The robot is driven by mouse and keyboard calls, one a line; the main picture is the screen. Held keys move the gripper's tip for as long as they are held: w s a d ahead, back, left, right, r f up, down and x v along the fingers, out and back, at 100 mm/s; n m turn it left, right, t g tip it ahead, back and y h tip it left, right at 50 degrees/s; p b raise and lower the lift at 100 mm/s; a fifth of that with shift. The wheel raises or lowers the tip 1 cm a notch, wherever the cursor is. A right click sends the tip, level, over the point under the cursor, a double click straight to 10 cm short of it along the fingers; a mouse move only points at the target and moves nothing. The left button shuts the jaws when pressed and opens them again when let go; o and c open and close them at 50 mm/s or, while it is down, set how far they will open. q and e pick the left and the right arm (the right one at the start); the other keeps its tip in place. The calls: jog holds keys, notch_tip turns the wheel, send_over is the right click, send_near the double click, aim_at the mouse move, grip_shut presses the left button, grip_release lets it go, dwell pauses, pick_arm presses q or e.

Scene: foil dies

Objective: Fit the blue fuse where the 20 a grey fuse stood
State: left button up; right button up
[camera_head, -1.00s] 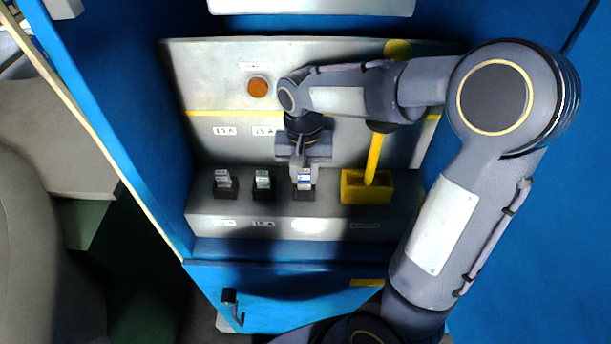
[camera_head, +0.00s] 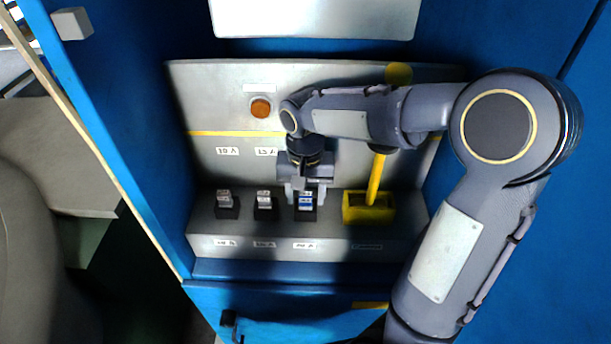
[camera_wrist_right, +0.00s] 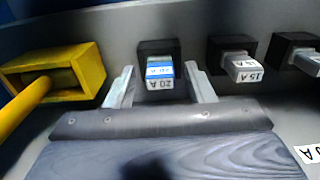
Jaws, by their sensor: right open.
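The blue-striped fuse (camera_head: 305,200) stands upright in the third black holder (camera_head: 304,214) from the left on the grey ledge. In the right wrist view, the fuse (camera_wrist_right: 160,76) has a blue band and a "20 A" label, and sits in its black holder (camera_wrist_right: 158,48). My right gripper (camera_head: 305,190) is open over it. In the right wrist view, the gripper's fingers (camera_wrist_right: 160,82) stand apart on either side of the fuse, with gaps showing. No loose 20 A grey fuse shows. My left gripper is not in view.
Two grey-white fuses stand in black holders to the left (camera_head: 226,205) (camera_head: 265,206). A yellow box (camera_head: 370,213) with a yellow rod (camera_head: 377,176) stands close on the right. An orange round lamp (camera_head: 260,107) is on the back panel. Blue cabinet walls enclose both sides.

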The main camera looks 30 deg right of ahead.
aim_at(305, 195)
notch_tip(305, 195, up, 12)
jog(key=shift+f, duration=0.25)
jog(key=shift+a+f, duration=0.1)
dwell(0.5)
